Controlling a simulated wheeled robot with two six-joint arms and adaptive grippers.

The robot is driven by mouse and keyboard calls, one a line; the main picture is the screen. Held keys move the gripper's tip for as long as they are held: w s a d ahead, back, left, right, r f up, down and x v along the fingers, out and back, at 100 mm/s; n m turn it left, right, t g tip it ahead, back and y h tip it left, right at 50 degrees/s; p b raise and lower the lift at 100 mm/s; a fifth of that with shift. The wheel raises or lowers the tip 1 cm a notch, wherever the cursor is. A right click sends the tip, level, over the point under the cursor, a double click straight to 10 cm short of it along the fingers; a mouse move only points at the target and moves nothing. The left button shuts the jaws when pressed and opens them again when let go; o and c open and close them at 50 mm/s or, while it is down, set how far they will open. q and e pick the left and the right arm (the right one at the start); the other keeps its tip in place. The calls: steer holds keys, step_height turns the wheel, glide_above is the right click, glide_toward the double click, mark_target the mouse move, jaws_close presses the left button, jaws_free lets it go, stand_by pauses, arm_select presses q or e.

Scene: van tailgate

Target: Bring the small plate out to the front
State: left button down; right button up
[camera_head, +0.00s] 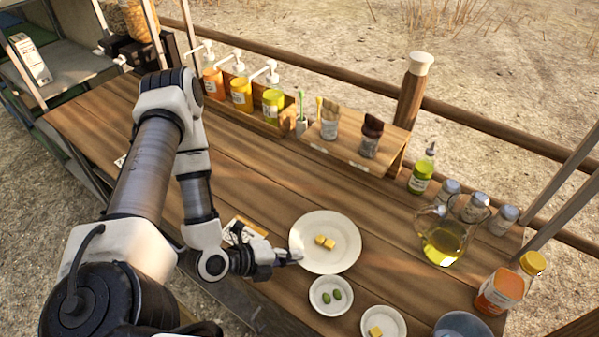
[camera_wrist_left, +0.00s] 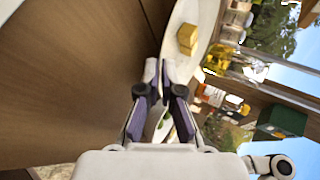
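A round white plate (camera_head: 308,233) with two yellow cubes on it lies on the wooden counter, right of my left gripper. My left gripper (camera_head: 293,258) is at the plate's near-left rim. In the left wrist view the purple-padded fingers (camera_wrist_left: 160,70) are close together, and the rim of the plate (camera_wrist_left: 205,15) runs up to their tips. They look shut on the rim, though the contact is partly hidden. The plate looks level and low on the counter; I cannot tell whether it touches. My right gripper is not in view.
A small white bowl with green olives (camera_head: 318,306) stands just in front of the plate; another white bowl (camera_head: 402,322) holds a yellow cube. An oil jug (camera_head: 443,243) and bottles stand to the right. Pump bottles (camera_head: 241,94) line the back.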

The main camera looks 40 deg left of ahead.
arm_select(q)
steer(key=shift+s, duration=0.5)
steer(key=c, duration=1.2)
jaws_free()
steer(key=shift+c, duration=0.2)
